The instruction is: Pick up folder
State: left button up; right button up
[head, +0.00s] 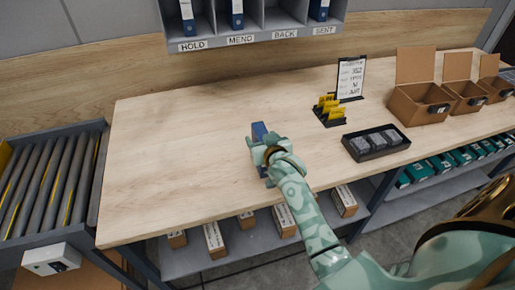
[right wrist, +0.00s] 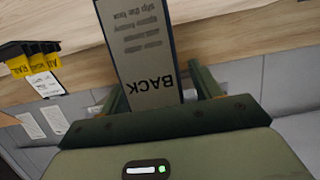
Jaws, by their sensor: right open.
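A blue folder (head: 259,131) stands on the wooden table, partly hidden behind my right gripper (head: 264,148). In the right wrist view the folder (right wrist: 145,45) shows a grey face with the word BACK and smaller lines of print, upside down. My right gripper (right wrist: 160,85) is open, with one finger on each side of the folder. A gap shows at the right finger; I cannot tell whether the left finger touches. My left gripper is not in view.
A rack (head: 263,41) labelled HOLD, MEND, BACK and SENT hangs above, with blue folders in some slots. Yellow tabs (head: 327,106), a black tray (head: 376,143) and open cardboard boxes (head: 418,102) stand to the right. A roller conveyor (head: 48,185) is at left. The table's left part is clear.

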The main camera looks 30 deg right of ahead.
jog(key=shift+s+r, duration=0.5)
jog(key=shift+s, duration=0.2)
jog(key=shift+c, duration=1.3)
jog(key=shift+a, duration=0.2)
jog(key=c, duration=1)
jog(key=shift+w+f, duration=0.1)
jog(key=shift+w, duration=0.05)
grip_shut()
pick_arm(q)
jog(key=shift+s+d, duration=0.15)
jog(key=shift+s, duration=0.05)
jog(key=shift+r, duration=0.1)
